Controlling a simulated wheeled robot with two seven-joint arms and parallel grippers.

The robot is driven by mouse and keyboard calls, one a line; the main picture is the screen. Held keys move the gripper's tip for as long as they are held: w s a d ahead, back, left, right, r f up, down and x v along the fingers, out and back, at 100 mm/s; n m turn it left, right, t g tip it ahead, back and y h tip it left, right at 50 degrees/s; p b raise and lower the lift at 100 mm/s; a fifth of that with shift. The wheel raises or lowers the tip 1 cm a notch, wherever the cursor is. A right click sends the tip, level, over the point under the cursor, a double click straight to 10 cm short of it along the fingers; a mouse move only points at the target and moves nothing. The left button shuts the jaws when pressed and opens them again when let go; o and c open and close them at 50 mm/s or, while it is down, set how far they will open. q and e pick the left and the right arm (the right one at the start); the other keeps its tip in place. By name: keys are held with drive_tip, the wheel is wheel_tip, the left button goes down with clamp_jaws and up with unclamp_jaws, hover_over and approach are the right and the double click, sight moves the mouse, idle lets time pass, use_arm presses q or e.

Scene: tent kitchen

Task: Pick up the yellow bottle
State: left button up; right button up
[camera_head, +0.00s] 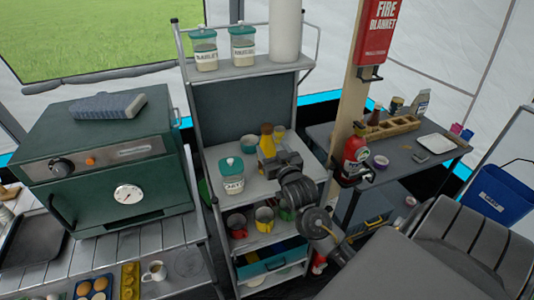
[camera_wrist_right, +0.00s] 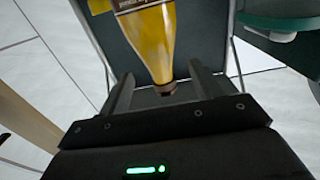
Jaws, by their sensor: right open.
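The yellow bottle (camera_head: 266,140) stands on the middle shelf of the metal rack, partly hidden by my right gripper (camera_head: 272,160). In the right wrist view the bottle (camera_wrist_right: 152,42) appears upside down, with a dark label and a narrow capped neck. My right gripper (camera_wrist_right: 161,75) is open, its two fingers on either side of the bottle's neck, with a gap visible on both sides. My left gripper is not in view.
Mugs (camera_head: 264,217) sit below. A red extinguisher (camera_head: 356,155) is right of the rack.

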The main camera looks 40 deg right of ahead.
sight(269, 140)
drive_tip(key=shift+x, duration=1.15)
drive_tip(key=shift+w+d+r+p, duration=0.15)
drive_tip(key=shift+w+p, duration=0.05)
drive_tip(key=shift+p, duration=0.25)
drive_tip(key=shift+w+d+r+p, duration=0.25)
drive_tip(key=shift+w+p, duration=0.2)
drive_tip(key=shift+w, duration=0.15)
drive_tip(key=shift+w+d+r+p, duration=0.15)
drive_tip(key=shift+w+d+p, duration=0.1)
drive_tip(key=shift+w+p, duration=0.3)
drive_tip(key=shift+w+d+f, duration=0.15)
drive_tip(key=shift+w, duration=0.4)
drive_tip(key=shift+w+d+f, duration=0.2)
drive_tip(key=shift+w, duration=0.3)
drive_tip(key=shift+c, duration=0.7)
drive_tip(key=shift+r, duration=0.1)
clamp_jaws()
